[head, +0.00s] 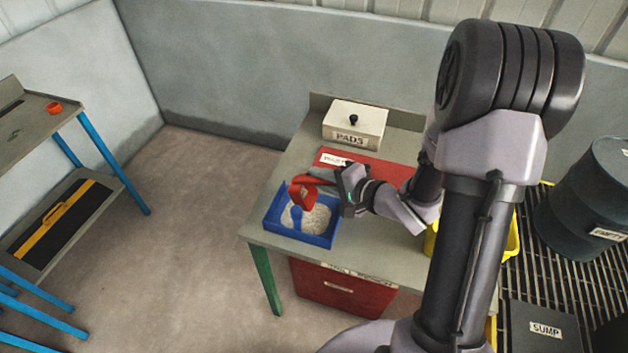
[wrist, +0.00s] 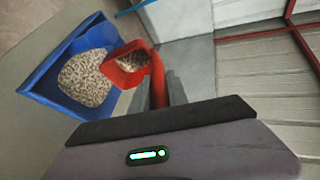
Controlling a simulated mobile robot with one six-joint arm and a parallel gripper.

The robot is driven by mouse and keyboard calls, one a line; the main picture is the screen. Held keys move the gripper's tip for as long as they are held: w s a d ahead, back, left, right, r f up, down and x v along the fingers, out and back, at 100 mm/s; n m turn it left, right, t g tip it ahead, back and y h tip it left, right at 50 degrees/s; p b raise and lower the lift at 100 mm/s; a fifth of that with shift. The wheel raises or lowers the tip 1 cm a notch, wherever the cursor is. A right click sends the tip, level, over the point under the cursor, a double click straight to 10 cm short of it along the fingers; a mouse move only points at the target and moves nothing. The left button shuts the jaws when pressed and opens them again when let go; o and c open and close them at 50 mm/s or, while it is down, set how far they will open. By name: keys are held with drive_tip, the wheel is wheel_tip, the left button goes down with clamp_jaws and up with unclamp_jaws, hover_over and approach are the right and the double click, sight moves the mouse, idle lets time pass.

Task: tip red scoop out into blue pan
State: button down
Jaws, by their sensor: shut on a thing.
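The blue pan (head: 312,239) sits on the near left corner of the grey-green table, with a heap of pale granules in it. My gripper (head: 343,184) is at the pan's right side, shut on the handle of the red scoop (head: 302,195). The scoop's bowl is above the pan, tilted. In the wrist view, the scoop (wrist: 118,72) has pale granules in its bowl, and the pan (wrist: 36,84) with its heap lies beyond it. My gripper (wrist: 160,118) covers the lower part of that view and hides the handle's end.
A white box marked PADS (head: 354,124) stands at the table's back. A red panel (head: 392,172) lies behind my wrist. A yellow bin (head: 512,240) is partly hidden by my arm. A dark EMPTY drum (head: 590,205) stands at right. The floor left of the table is clear.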

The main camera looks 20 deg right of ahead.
drive_tip(key=shift+s+d+f+m+t+y+b, duration=0.35)
drive_tip(key=shift+d+t+y+b, duration=0.3)
drive_tip(key=shift+b, duration=0.4)
drive_tip(key=shift+s+d+t+b, duration=0.15)
drive_tip(key=shift+s+t+b, duration=0.05)
drive_tip(key=shift+t+b, duration=0.15)
drive_tip(key=shift+r, duration=0.1)
